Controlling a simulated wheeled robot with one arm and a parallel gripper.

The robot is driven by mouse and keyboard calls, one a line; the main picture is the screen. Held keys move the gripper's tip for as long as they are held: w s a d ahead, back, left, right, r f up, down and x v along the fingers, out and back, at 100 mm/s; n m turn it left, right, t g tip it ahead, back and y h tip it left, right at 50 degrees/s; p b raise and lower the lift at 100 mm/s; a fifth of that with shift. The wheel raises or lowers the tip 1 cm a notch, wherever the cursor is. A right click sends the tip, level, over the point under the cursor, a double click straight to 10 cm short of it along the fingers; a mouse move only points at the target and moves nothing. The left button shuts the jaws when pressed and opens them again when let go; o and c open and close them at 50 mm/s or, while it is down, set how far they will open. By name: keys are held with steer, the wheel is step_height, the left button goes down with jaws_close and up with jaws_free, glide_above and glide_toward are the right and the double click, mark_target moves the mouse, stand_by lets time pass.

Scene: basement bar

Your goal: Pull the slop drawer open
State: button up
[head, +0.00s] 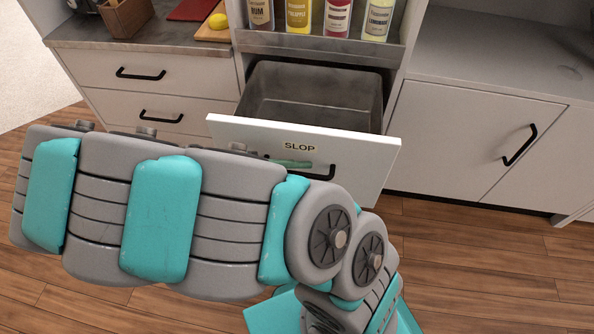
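The slop drawer (225,130) has a white front with a "SLOP" label. In the head view it stands pulled out, with a grey metal bin (320,88) showing inside, its visible floor bare. The black bar handle (331,172) is on the drawer front, its left part hidden. A small teal and dark part of my gripper (292,163) shows at the handle, just below the label. My arm hides the rest of the gripper, so I cannot see whether its fingers are closed around the bar or only beside it.
Bottles (337,17) stand in a metal rack above the drawer. A closed two-drawer unit (140,90) is at left, with a lemon (218,21) on a board above. A closed cupboard (470,140) is at right. Wood floor (470,270) is clear at lower right.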

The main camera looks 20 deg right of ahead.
steer(key=shift+o, duration=0.6)
steer(key=shift+a, duration=0.15)
steer(key=v, duration=0.7)
steer(key=shift+w+a, duration=0.15)
steer(key=shift+a, duration=0.15)
steer(key=shift+d+r, duration=0.1)
steer(key=shift+r, duration=0.05)
